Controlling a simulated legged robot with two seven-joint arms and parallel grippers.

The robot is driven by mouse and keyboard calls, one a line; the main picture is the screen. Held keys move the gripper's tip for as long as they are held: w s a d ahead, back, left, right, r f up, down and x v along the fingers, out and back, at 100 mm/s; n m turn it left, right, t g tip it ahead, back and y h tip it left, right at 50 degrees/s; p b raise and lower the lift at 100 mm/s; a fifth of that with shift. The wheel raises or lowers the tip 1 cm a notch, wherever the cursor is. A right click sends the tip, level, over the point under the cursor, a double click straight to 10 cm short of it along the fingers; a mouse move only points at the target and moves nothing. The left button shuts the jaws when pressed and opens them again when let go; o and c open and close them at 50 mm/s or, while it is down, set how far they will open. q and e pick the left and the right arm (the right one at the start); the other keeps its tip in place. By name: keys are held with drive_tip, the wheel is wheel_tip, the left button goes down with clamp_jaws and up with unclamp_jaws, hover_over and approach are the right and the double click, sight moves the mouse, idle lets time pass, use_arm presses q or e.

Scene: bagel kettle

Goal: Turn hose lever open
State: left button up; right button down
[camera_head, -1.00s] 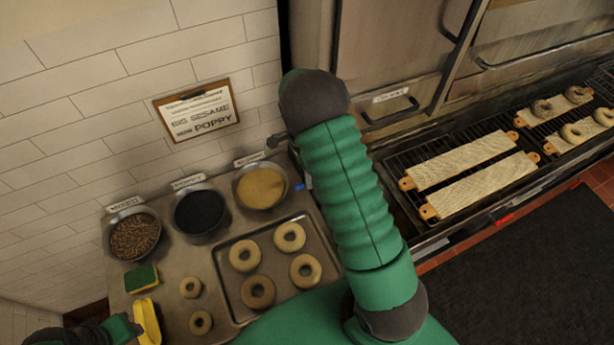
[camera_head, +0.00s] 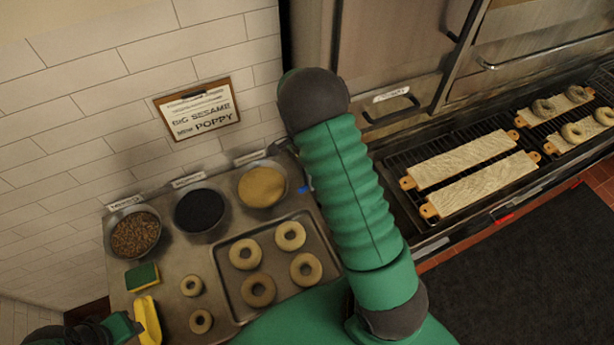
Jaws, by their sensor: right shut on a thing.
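No hose or hose lever shows clearly. My right arm, in a green sleeve, crosses the middle of the view and hides what lies behind it. Only a small dark part of my right gripper (camera_head: 283,145) shows at the arm's left edge, above the bowl of pale seeds. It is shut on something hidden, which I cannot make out. A small blue piece (camera_head: 304,189) peeks out beside the sleeve; I cannot tell what it belongs to. Part of my left arm and gripper (camera_head: 95,332) shows at the bottom left corner, its fingers unclear.
A metal counter holds topping bowls (camera_head: 200,210), a tray (camera_head: 233,300) with several bagels, a green-yellow sponge (camera_head: 142,277) and a yellow object (camera_head: 148,320). A sign (camera_head: 197,108) hangs on the tiled wall. Boards (camera_head: 480,184) lie on a rack at right, below oven doors.

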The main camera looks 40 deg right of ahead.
drive_tip(key=shift+s+d+r+n+t+h, duration=0.1)
drive_tip(key=shift+s+d+n+t+h, duration=0.6)
drive_tip(key=shift+n, duration=1.95)
drive_tip(key=shift+s+d+r+n+g+h, duration=0.1)
drive_tip(key=shift+s+d+n, duration=0.25)
drive_tip(key=shift+s+n, duration=1.5)
drive_tip(key=shift+s+d+n+t+h, duration=0.1)
drive_tip(key=shift+d+n+t+h, duration=0.35)
drive_tip(key=shift+n, duration=2.95)
drive_tip(key=shift+d, duration=0.1)
drive_tip(key=c, duration=1.6)
unclamp_jaws()
drive_tip(key=shift+o, duration=1.1)
drive_tip(key=shift+f+g, duration=0.1)
drive_tip(key=shift+g, duration=0.15)
drive_tip(key=shift+f, duration=0.1)
drive_tip(key=shift+d, duration=0.1)
